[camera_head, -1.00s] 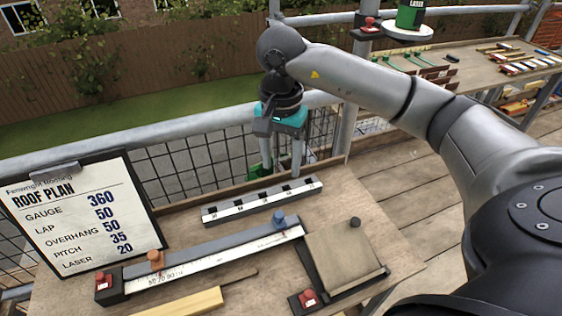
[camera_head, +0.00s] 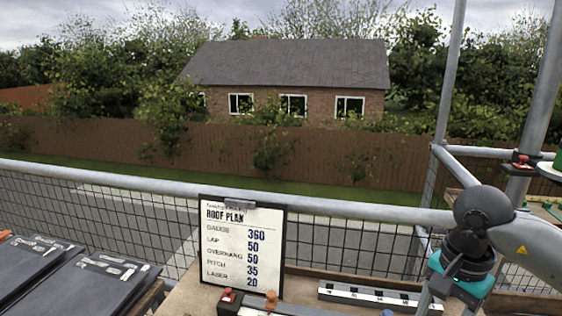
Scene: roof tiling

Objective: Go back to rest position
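My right arm comes in from the right edge, and its gripper (camera_head: 446,306) hangs down over the right part of the wooden bench. The two grey fingers stand apart with nothing seen between them, and their tips run near the bottom edge of the picture. The gripper is beside the right end of a marked black-and-white bar (camera_head: 370,296). My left gripper is not in the picture.
A roof plan board (camera_head: 242,245) stands on the bench (camera_head: 182,298). Dark slates (camera_head: 85,284) lie stacked at the lower left. A scaffold rail (camera_head: 130,180) with mesh runs behind the bench, and an upright pole (camera_head: 447,90) stands at the right.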

